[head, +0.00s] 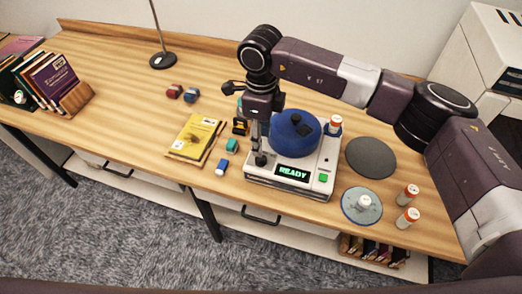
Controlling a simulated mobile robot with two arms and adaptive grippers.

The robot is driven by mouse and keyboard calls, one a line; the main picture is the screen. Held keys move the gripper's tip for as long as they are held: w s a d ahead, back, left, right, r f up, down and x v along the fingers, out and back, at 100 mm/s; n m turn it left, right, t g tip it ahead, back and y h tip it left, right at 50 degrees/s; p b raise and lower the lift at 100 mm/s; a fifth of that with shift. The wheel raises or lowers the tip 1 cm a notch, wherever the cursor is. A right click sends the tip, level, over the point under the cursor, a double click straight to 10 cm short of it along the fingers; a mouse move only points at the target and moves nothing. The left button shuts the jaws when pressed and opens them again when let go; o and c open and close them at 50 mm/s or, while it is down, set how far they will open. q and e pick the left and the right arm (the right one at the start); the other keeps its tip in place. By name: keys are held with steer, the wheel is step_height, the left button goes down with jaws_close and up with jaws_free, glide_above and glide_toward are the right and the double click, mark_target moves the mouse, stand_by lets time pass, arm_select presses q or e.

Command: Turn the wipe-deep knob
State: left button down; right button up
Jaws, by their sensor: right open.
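The roller sorter (318,188) is a white machine on the desk with a blue round drum (292,140), a lit READY display (292,173) and a green button (323,178). My right gripper (261,158) reaches down over its left side, fingers low beside the drum and left of the display. It is open. The wipe-deep knob cannot be picked out clearly; the gripper covers that left part of the machine. I cannot tell whether the fingertips touch anything. My left gripper is not in view.
A white orange-capped bottle (335,122) stands at the machine's back right. Two more bottles (407,194) (407,218) stand right of a round plate (348,205). A dark grey disc (371,158) lies behind it. A yellow book (193,138) and small blocks (221,167) lie left.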

mark_target(261, 160)
steer(key=shift+s+f, duration=0.15)
steer(key=shift+f, duration=0.25)
step_height(261, 160, down, 6)
steer(key=p, duration=0.3)
steer(key=shift+a, duration=0.1)
steer(key=shift+f, duration=0.3)
